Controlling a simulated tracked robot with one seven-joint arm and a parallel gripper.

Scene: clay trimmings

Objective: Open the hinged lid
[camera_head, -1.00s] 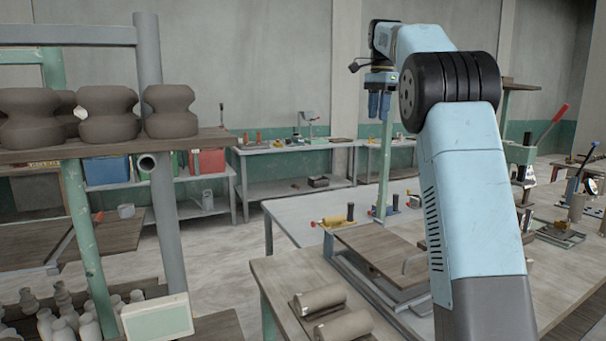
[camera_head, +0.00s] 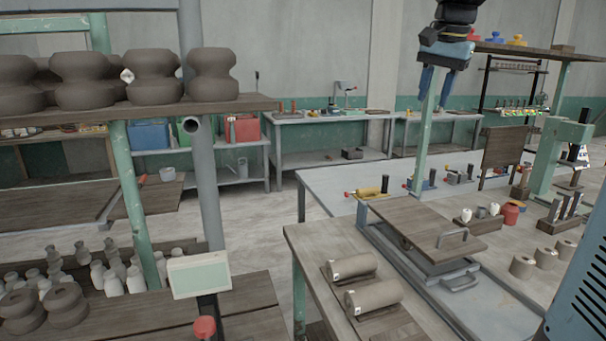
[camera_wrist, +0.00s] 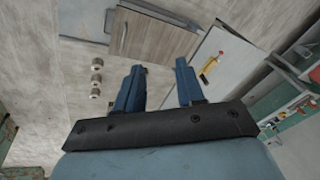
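The hinged lid (camera_head: 430,226) is a flat brown wooden panel with a grey bar handle (camera_head: 452,237) near its right edge. It lies closed, roughly flat, over a low grey metal frame on the workbench. In the wrist view the lid (camera_wrist: 160,38) shows beyond my fingertips, at the top. My gripper (camera_head: 435,88) has two blue fingers pointing down. It hangs well above and behind the lid in the head view and touches nothing. In the wrist view the gripper (camera_wrist: 160,78) is open and empty, with a clear gap between its fingers.
Two clay cylinders (camera_head: 373,297) lie at the bench's left front. Small pots (camera_head: 522,266) and a red jar (camera_head: 510,213) stand right of the lid. A yellow-handled tool (camera_head: 369,191) lies behind it. A shelf (camera_head: 180,107) with clay vases stands left.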

